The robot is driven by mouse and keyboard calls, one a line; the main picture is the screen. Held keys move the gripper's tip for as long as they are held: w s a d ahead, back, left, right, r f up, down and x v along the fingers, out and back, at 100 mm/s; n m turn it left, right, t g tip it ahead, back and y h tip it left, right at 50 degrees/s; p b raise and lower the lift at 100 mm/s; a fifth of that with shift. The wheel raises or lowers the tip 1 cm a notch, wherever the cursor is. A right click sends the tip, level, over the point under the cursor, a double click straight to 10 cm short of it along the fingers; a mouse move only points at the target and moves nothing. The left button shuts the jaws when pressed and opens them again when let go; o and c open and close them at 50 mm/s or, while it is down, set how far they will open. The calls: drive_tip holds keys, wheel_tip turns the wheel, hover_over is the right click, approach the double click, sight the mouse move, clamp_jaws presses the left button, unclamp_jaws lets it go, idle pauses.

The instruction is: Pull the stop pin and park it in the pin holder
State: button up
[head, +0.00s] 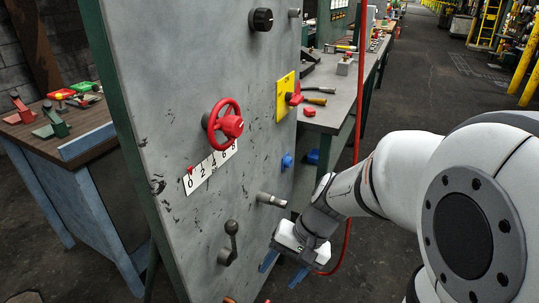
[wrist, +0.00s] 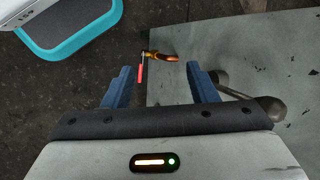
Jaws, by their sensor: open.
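An orange ring-like piece (wrist: 163,56) with a red strip (wrist: 140,73) hanging by it projects from the edge of the grey panel in the wrist view; it looks like the stop pin. An orange bit (head: 229,300) shows at the bottom edge of the head view, mostly cut off. My gripper (head: 282,271) is in front of the panel, low and right of the dark lever. In the wrist view my gripper (wrist: 161,84) has its blue fingers wide apart, with nothing held. The orange piece appears beyond the fingertips, between their lines. I cannot identify the pin holder.
The grey panel (head: 190,130) carries a red handwheel (head: 224,124), a dark lever (head: 230,240), a grey cylinder (head: 270,199) and a yellow plate (head: 285,97). In the wrist view the lever (wrist: 268,104) is close right of the fingers. A red hose (head: 358,120) hangs behind my arm.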

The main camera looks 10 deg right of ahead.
drive_tip(key=w+a+r+m+t+y+p, duration=0.1)
drive_tip(key=w+m+y+p, duration=0.1)
drive_tip(key=w+m+y, duration=0.25)
drive_tip(key=m+t+p, duration=0.4)
drive_tip(key=m+t, duration=0.7)
drive_tip(key=m, duration=0.2)
approach(284, 203)
drive_tip(key=w+a, duration=0.2)
drive_tip(key=shift+h, duration=0.45)
drive_tip(key=shift+f+x, duration=0.1)
drive_tip(key=shift+x, duration=1.75)
drive_tip(key=shift+f+x, duration=0.15)
drive_tip(key=shift+x, duration=1.75)
drive_tip(key=shift+s, duration=0.15)
drive_tip(key=shift+c, duration=0.5)
clamp_jaws()
